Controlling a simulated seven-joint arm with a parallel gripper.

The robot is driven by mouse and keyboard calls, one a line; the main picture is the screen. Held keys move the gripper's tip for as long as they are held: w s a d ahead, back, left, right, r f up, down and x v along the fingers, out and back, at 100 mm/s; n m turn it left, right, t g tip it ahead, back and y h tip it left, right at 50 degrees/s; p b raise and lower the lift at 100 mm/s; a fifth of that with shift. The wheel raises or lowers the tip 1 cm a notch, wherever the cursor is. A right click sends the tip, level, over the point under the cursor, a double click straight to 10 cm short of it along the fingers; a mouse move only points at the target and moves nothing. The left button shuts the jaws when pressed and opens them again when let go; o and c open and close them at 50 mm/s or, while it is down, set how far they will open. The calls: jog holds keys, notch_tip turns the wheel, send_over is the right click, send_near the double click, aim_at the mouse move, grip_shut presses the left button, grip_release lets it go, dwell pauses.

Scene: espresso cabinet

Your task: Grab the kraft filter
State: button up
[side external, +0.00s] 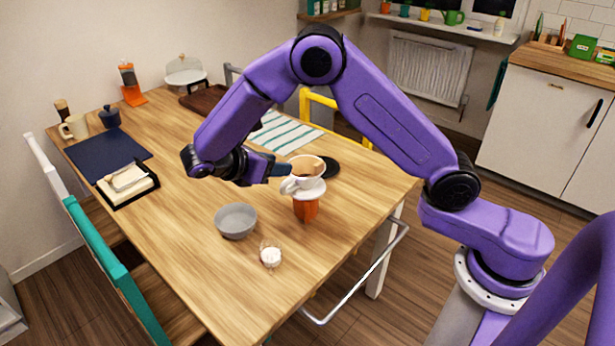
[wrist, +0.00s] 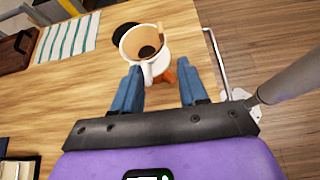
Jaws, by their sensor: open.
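The kraft filter (side external: 308,163) is a tan-brown paper cone sitting inside a white dripper (side external: 303,182) with a handle. The dripper stands on an orange stand (side external: 305,211) near the table's right edge. In the wrist view the filter (wrist: 136,39) shows from above, with a dark patch at its bottom and a tan tab rising at its rim. My gripper (wrist: 160,75) is open and empty, its blue fingers apart, with the dripper ahead between and beyond them. In the side view my gripper (side external: 281,170) is beside the dripper's left side, at about rim height; touching cannot be told.
A grey bowl (side external: 236,221) and a small glass with white contents (side external: 270,256) stand at the front. A black disc (side external: 331,167) lies behind the dripper. A striped cloth (side external: 285,133) lies farther back. Bare wood lies left of the bowl.

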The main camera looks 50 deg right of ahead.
send_near(317, 164)
jog(key=x, duration=0.5)
jog(key=shift+x, duration=2.9)
grip_shut()
